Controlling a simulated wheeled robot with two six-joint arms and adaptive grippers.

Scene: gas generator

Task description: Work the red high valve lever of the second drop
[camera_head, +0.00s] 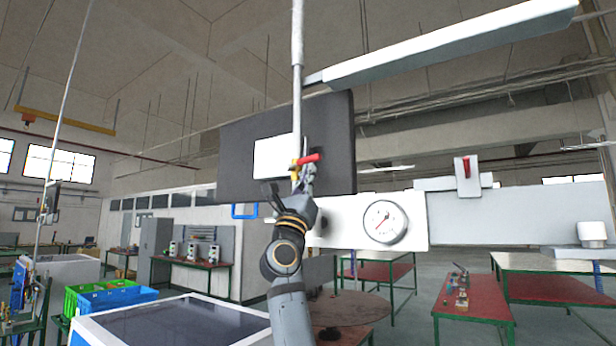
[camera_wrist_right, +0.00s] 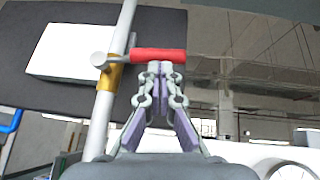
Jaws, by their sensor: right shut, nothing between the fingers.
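The red valve lever (camera_head: 308,159) sits on a brass valve body (camera_head: 295,170) on a vertical grey pipe (camera_head: 297,90). In the right wrist view the lever (camera_wrist_right: 158,55) lies roughly level, pointing right from the pipe (camera_wrist_right: 112,100). My right gripper (camera_head: 306,172) is just below the lever. In the wrist view its fingertips (camera_wrist_right: 160,68) are together under the lever's middle, touching it or very close. Nothing shows between the fingers. My left gripper is not in view.
A dark panel with a white sheet (camera_head: 274,157) stands behind the pipe. A round gauge (camera_head: 385,222) on a white plate is to the right. Another red lever (camera_head: 466,167) is on a grey bar farther right. Red-topped tables (camera_head: 475,300) stand beyond.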

